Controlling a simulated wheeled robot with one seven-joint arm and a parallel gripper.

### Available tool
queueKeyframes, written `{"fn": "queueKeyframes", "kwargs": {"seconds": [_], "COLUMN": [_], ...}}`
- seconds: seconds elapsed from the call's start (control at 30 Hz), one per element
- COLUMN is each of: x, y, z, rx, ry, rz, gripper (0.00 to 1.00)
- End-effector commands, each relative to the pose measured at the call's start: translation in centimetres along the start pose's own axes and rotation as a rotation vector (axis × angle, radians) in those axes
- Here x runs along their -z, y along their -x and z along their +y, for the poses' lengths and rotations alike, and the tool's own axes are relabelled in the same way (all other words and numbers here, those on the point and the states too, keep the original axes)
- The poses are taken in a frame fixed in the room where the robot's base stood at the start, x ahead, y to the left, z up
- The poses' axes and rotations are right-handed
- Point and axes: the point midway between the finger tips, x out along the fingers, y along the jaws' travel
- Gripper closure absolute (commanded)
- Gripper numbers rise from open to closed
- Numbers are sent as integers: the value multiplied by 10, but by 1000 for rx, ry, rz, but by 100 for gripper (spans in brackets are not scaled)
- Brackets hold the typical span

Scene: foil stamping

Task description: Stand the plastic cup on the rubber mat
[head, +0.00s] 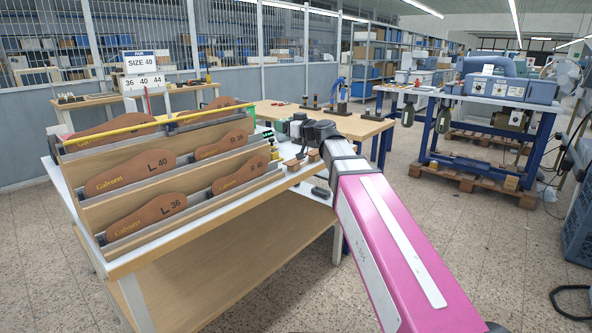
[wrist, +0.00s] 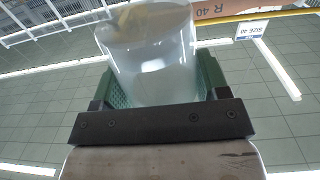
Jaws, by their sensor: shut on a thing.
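My gripper (wrist: 162,82) is shut on a translucent whitish plastic cup (wrist: 152,62), with a green pad on each side of it. In the wrist view the cup leans slightly left. A yellowish patch shows at its far end; I cannot tell whether that is inside or behind it. In the head view my gripper (head: 293,128) is at the right end of the rack table, mostly behind my own wrist; the cup is hard to make out there. I cannot make out the rubber mat in either view.
A wooden rack (head: 130,205) with brown sole templates fills most of the near table (head: 215,262). A yellow bar (head: 165,118) runs along its top. A wooden table (head: 370,128) with dark upright pieces stands behind. Open floor (head: 465,235) lies to the right.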

Motion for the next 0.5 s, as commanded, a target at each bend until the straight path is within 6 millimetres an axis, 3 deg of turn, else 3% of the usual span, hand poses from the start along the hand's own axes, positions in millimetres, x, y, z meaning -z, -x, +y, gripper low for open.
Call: {"fn": "queueKeyframes", "kwargs": {"seconds": [0.17,0.5], "x": [-4,-45], "y": [-10,-34], "z": [8,72], "rx": [27,25], "ry": [-2,-4], "rz": [-1,-2], "gripper": [59,59]}}
